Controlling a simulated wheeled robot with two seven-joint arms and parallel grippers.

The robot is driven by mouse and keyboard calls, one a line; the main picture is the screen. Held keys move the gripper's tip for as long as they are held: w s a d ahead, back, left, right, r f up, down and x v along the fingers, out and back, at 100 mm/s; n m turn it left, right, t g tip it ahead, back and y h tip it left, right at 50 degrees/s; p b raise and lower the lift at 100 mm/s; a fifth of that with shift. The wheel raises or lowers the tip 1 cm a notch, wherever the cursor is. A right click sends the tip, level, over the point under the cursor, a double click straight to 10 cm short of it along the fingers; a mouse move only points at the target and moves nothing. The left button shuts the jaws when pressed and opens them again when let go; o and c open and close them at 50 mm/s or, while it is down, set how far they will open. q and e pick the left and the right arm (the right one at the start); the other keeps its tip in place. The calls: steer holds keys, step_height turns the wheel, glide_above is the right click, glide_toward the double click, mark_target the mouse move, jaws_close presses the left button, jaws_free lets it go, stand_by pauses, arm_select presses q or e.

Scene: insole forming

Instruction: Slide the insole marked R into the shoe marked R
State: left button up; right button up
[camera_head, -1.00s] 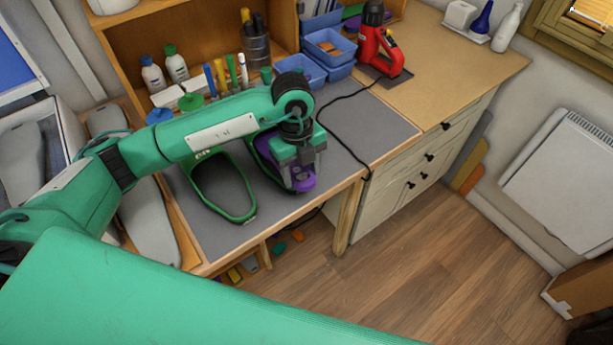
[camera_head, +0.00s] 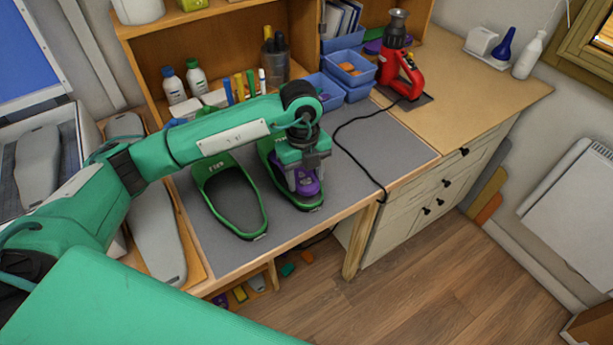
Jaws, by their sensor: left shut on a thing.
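My left gripper (camera_head: 306,178) is shut on a purple insole (camera_head: 308,187) and holds it at the near end of the right-hand green shoe (camera_head: 311,208). The insole lies within the shoe's outline in this view. My gripper hides much of it, and I cannot tell how deep it sits. A second green shoe (camera_head: 259,215) lies to the left, with its dark inside clear of any insole. Pale marks show at the far ends of both shoes, but the letters are too small to read. My right gripper is not in view.
The shoes lie on a grey mat (camera_head: 370,165). A black cord (camera_head: 356,160) runs right of the gripper from a red tool (camera_head: 402,75). Blue bins (camera_head: 352,70), bottles and markers stand behind. Grey insole shapes (camera_head: 155,235) lie at left.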

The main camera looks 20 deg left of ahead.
arm_select(q)
steer(key=o, duration=1.1)
steer(key=shift+o, duration=0.2)
steer(key=shift+r, duration=0.1)
steer(key=shift+r, duration=0.35)
step_height(320, 180, up, 13)
steer(key=a+b, duration=0.1)
steer(key=b, duration=0.1)
steer(key=shift+w, duration=0.45)
steer(key=shift+f, duration=0.1)
